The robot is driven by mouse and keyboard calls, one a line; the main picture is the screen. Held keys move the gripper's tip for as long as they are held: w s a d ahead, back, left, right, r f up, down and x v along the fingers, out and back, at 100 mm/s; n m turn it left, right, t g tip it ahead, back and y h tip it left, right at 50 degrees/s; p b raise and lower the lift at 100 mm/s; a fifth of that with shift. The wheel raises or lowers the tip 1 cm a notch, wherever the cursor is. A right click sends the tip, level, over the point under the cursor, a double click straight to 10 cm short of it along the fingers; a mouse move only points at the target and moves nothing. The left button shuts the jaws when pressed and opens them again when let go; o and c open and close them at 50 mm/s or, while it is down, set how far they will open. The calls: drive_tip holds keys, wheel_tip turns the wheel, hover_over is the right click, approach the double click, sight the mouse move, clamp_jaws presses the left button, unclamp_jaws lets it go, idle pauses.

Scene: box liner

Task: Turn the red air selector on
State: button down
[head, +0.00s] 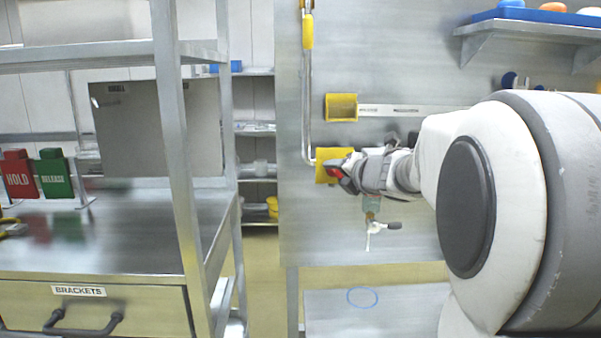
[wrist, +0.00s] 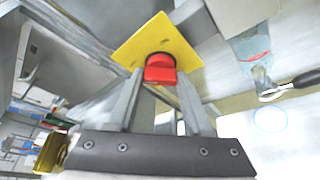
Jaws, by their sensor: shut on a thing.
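The red air selector (wrist: 160,70) is a red knob on a square yellow plate (wrist: 158,42). In the head view the red knob (head: 337,173) shows as a small patch in front of its yellow plate (head: 326,160) on the steel panel. My gripper (wrist: 160,82) has its two grey fingers on either side of the red knob, shut on it. In the head view my gripper (head: 345,174) reaches the plate from the right. My arm hides part of the panel. The knob's markings cannot be read.
Another yellow box (head: 341,107) sits above the selector on the panel. A valve with a grey lever (head: 385,226) hangs just below my gripper. A metal pipe (head: 306,100) runs down at the left. A steel shelf frame (head: 178,160) stands further left.

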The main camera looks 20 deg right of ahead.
drive_tip(key=m+t+b, duration=0.1)
drive_tip(key=m, duration=0.1)
drive_tip(key=m+y+b, duration=0.1)
drive_tip(key=m, duration=0.1)
drive_tip(key=shift+d+f+t+b, duration=0.1)
drive_tip(key=shift+f+t+b, duration=0.2)
drive_tip(key=shift+t+b, duration=0.1)
drive_tip(key=m+b, duration=0.2)
drive_tip(key=m+t+y+b, duration=0.1)
drive_tip(key=m, duration=0.1)
drive_tip(key=shift+f+t+b, duration=0.15)
drive_tip(key=shift+t+b, duration=0.15)
drive_tip(key=shift+b, duration=0.05)
drive_tip(key=m+t+b, duration=0.1)
drive_tip(key=m+b, duration=0.1)
drive_tip(key=m+t+b, duration=0.1)
drive_tip(key=m+b, duration=0.2)
drive_tip(key=shift+h, duration=0.3)
drive_tip(key=shift+m+t+h+b, duration=0.5)
drive_tip(key=shift+m+b, duration=0.9)
drive_tip(key=shift+m, duration=0.6)
drive_tip(key=shift+r, duration=0.2)
drive_tip(key=shift+c, duration=1.5)
unclamp_jaws()
